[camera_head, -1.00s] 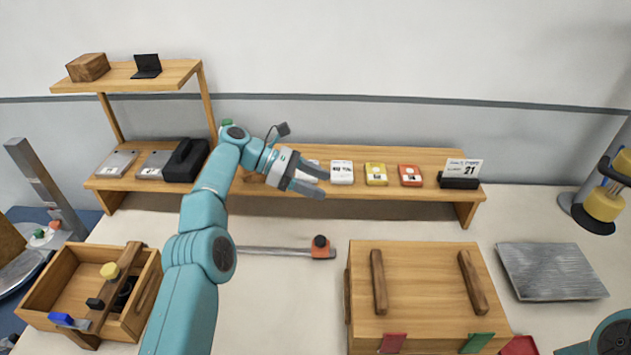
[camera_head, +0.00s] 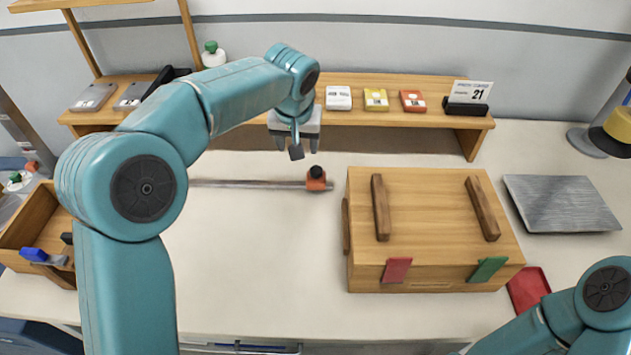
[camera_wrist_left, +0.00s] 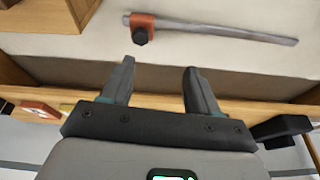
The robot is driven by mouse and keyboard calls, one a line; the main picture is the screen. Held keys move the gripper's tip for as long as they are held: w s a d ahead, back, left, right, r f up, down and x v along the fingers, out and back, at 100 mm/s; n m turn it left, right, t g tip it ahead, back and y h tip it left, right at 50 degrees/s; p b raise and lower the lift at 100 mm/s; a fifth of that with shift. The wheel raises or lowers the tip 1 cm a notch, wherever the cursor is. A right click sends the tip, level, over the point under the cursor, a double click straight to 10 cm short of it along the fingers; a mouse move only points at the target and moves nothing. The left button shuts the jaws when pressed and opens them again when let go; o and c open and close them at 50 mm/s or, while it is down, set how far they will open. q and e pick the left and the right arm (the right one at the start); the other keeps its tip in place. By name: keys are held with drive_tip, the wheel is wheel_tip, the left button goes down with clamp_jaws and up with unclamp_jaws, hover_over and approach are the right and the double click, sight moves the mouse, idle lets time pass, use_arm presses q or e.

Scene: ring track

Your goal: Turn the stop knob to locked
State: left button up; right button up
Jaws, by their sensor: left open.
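The stop knob (camera_head: 317,172) is a small black knob on an orange block (camera_head: 317,185) at the right end of a flat metal rail (camera_head: 250,184). In the left wrist view the knob (camera_wrist_left: 140,36) and the orange block (camera_wrist_left: 145,21) sit beyond the left fingertip. My left gripper (camera_head: 296,144) points down above the table, just behind and left of the knob. It is open and empty, apart from the knob; its two fingers (camera_wrist_left: 160,67) show spread in the wrist view. My right gripper is out of view.
A wooden box (camera_head: 430,215) with two bars on its lid stands right of the knob. Behind is a low wooden shelf (camera_head: 400,118) with several small packets and a calendar (camera_head: 470,93). A grey plate (camera_head: 562,203) lies at right.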

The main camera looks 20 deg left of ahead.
use_arm(q)
wheel_tip(320, 180, up, 2)
drive_tip(key=d+r+t, duration=0.1)
drive_tip(key=d, duration=0.2)
approach(316, 170)
drive_tip(key=shift+m, duration=0.3)
drive_tip(key=x, duration=0.8)
drive_tip(key=shift+a+f, duration=0.1)
drive_tip(key=c, duration=1.1)
